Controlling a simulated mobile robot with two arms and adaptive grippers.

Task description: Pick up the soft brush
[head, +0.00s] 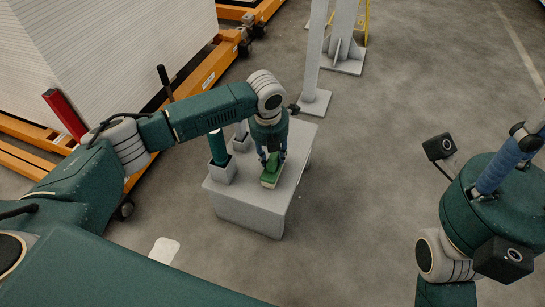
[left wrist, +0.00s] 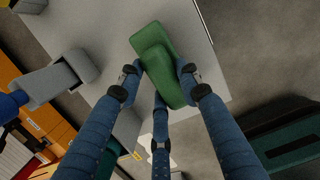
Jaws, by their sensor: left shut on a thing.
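The soft brush is a green block with a raised handle (head: 271,171), at the top of a small grey stand in the head view. In the left wrist view the brush (left wrist: 160,52) lies between the fingers. My left gripper (head: 272,152) points down and is shut on the brush, with blue fingers on both sides of it. I cannot tell whether the brush still touches the stand. My right gripper (head: 500,165) shows only partly at the right edge; its fingertips are out of view.
The grey stand (head: 250,212) also bears a holder with a dark green cylinder (head: 218,147) and a second grey holder behind my arm. Orange pallet trucks with white stacks (head: 110,45) stand at the left. Grey posts (head: 316,55) rise behind. The floor at right is clear.

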